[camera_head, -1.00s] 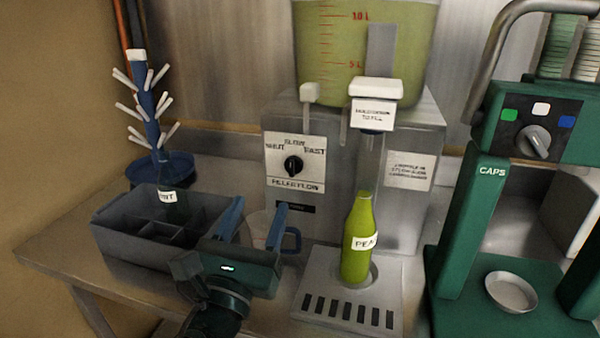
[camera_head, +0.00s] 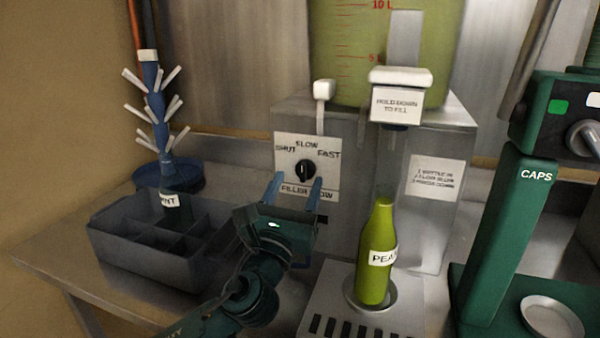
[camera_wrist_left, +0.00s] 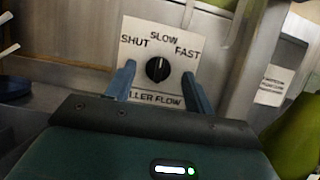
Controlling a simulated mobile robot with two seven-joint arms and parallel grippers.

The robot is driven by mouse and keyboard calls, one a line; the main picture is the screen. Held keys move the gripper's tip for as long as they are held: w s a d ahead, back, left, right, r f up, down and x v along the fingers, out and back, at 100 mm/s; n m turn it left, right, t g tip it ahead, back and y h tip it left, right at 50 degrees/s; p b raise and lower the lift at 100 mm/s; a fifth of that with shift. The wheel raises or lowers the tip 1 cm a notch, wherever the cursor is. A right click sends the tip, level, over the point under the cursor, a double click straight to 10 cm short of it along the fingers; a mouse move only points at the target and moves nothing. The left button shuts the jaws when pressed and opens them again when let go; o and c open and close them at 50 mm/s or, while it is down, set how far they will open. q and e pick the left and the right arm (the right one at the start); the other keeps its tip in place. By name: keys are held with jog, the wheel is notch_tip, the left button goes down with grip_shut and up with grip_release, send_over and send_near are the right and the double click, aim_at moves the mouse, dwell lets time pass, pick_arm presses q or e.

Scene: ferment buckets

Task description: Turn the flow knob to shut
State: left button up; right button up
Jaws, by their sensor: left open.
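The black flow knob (camera_head: 305,170) sits on a white plate (camera_head: 287,148) marked SHUT, SLOW and FAST on the front of the grey filler. Its pointer looks close to upright, toward SLOW. In the left wrist view the knob (camera_wrist_left: 157,69) shows between the two blue fingers, farther off than their tips. My left gripper (camera_head: 295,182) is open and empty, just below and in front of the knob, with its fingers pointing at the plate. It does not appear to touch the knob. My right gripper is not in view.
A green bottle (camera_head: 375,255) stands under the filling spout on the slotted drip tray (camera_head: 411,290). A grey divided crate (camera_head: 150,262) is at the left, with a blue drying tree (camera_head: 155,110) behind it. The green capper (camera_head: 505,235) stands at the right.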

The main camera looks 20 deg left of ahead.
aim_at(304, 171)
pick_arm(q)
jog(key=shift+x, duration=1.4)
jog(key=shift+c, duration=0.2)
jog(key=c, duration=0.9)
